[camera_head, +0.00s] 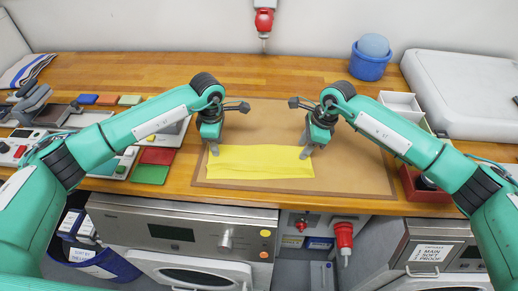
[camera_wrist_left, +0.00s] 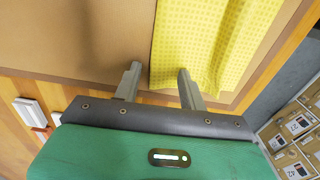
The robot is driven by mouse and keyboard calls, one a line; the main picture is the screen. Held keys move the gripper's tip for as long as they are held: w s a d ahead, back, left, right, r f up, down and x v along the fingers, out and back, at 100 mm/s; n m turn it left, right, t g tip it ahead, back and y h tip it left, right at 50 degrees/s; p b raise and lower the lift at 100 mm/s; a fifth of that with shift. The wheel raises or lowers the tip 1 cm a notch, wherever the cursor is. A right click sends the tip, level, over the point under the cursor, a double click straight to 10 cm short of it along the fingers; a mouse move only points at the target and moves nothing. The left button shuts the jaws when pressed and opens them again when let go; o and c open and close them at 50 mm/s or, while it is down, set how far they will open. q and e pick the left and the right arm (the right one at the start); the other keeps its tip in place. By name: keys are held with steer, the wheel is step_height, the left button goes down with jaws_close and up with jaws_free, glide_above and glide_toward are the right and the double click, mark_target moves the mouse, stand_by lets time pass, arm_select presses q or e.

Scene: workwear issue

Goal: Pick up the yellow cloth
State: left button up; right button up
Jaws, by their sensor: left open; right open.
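The yellow cloth (camera_head: 258,162) lies spread out as a long strip on the brown mat (camera_head: 350,175) near the table's front edge. My left gripper (camera_head: 214,149) is open at the cloth's left end, pointing down. In the left wrist view the cloth (camera_wrist_left: 208,45) reaches in between the two fingers of the left gripper (camera_wrist_left: 160,85), with bare mat at the other finger. I cannot tell whether the fingers touch it. My right gripper (camera_head: 305,153) is open at the cloth's right end, its fingertips close to the far right corner.
Red and green cloths (camera_head: 152,172) lie left of the mat. A blue tub (camera_head: 370,62) and a white case (camera_head: 465,92) stand at the back right. A red box (camera_head: 425,188) is right of the mat. Washing machines (camera_head: 185,235) stand below the table edge.

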steer(key=shift+f, duration=0.15)
arm_select(q)
jaws_close()
arm_select(e)
jaws_close()
arm_select(q)
steer(key=shift+r, duration=0.15)
